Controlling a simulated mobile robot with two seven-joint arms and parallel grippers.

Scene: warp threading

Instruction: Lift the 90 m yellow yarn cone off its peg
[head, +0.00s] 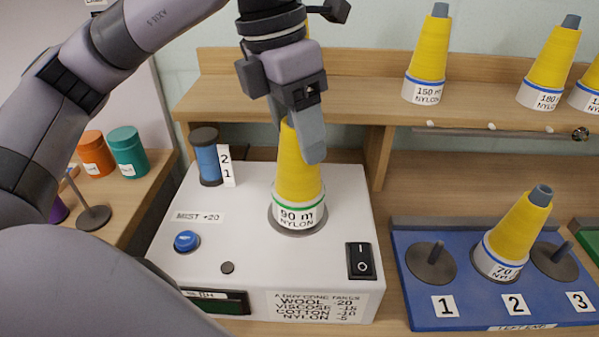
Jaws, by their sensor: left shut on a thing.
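The 90 m yellow yarn cone (298,182) stands upright on a dark round base on top of the white machine box (345,205). Its label reads 90 m NYLON, with a green line above the lettering. My left gripper (301,140) comes down from above and is shut on the top of the cone. The fingers hide the cone's tip, and the peg inside it cannot be seen. My right gripper is not in view.
A blue tray (425,305) at right has numbered pegs, with a 70 m yellow cone (515,225) on peg 2. More yellow cones (430,55) stand on the wooden shelf (330,75). A blue spool (207,158) and a switch (360,260) are on the box.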

